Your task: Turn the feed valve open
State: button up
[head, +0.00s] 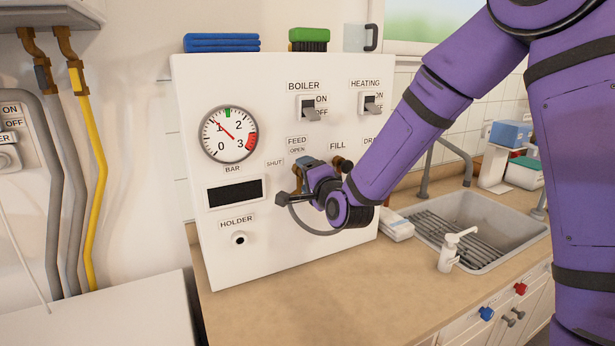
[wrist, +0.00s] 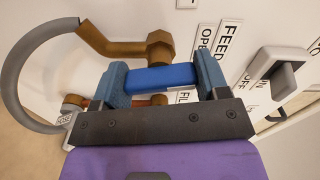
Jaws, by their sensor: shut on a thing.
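The feed valve is on the white panel under the FEED label (head: 297,141), with OPEN just below that label and SHUT to the left. Its brass body (head: 297,178) is partly hidden by my gripper (head: 313,167). In the wrist view the valve's blue handle (wrist: 160,77) lies between the two blue fingers of my gripper (wrist: 165,85), which is shut on it. A brass fitting (wrist: 160,45) shows just beyond the handle. My arm hides much of the valve in the head view, and I cannot tell the handle's exact angle there.
A grey hose (wrist: 22,60) loops beside the valve, close to my gripper. The round gauge's (head: 229,134) red needle points near 1. BOILER (head: 309,110) and HEATING (head: 371,103) switches are above. A sink (head: 470,225) and soap pump (head: 449,250) stand right; the front counter is clear.

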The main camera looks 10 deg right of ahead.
jog(key=shift+m, duration=1.1)
jog(key=o, duration=0.9)
jog(key=shift+o, duration=0.2)
jog(key=shift+s+d, duration=0.1)
jog(key=shift+s, duration=0.05)
jog(key=v, duration=1)
jog(key=shift+s, duration=0.25)
jog(key=shift+d, duration=0.1)
